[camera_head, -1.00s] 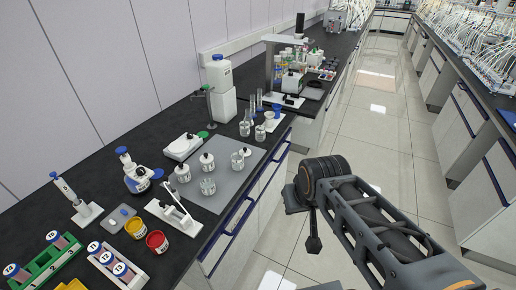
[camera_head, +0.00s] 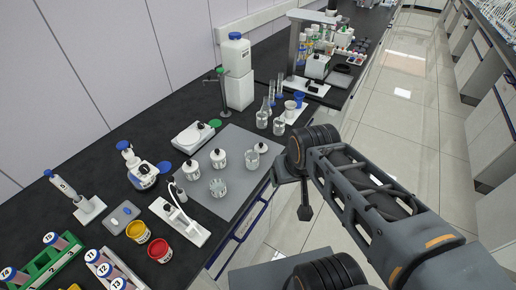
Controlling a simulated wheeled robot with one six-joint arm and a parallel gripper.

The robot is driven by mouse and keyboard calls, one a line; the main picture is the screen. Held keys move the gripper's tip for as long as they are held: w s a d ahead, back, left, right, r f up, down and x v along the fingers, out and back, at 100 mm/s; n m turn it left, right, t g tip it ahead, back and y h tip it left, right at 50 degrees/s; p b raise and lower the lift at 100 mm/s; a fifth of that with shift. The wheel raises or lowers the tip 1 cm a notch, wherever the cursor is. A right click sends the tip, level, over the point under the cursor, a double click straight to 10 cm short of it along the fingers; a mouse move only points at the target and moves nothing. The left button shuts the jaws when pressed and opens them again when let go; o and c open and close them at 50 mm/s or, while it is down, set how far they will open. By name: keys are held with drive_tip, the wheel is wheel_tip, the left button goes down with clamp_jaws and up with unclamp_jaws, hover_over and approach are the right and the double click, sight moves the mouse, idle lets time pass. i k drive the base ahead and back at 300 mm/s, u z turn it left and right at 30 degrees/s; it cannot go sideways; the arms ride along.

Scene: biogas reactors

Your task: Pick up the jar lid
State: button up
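Several small clear jars stand on a grey mat (camera_head: 238,140) on the black bench. Some have dark-knobbed tops, such as the jar (camera_head: 218,159) and the one to its left (camera_head: 191,169). An open-looking glass jar (camera_head: 217,188) stands at the front of the mat. I cannot tell which piece is the jar lid; a flat green disc (camera_head: 214,123) lies by the white balance and a blue disc (camera_head: 164,167) lies farther left. My gripper (camera_head: 305,211) seems to be the small dark part hanging below my arm, right of the bench edge and apart from the jars; its fingers are not clear.
A white balance (camera_head: 193,136), a white stand (camera_head: 181,221), red (camera_head: 159,250) and yellow (camera_head: 138,232) tubs and a green tube rack (camera_head: 52,260) crowd the bench. Flasks and a large white bottle (camera_head: 238,75) stand behind the mat. The aisle floor is clear.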

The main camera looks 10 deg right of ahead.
sight(260, 147)
drive_tip(key=u, duration=0.05)
drive_tip(key=k, duration=0.5)
drive_tip(key=z, duration=1.3)
drive_tip(key=i, duration=1.8)
drive_tip(key=u, duration=3.15)
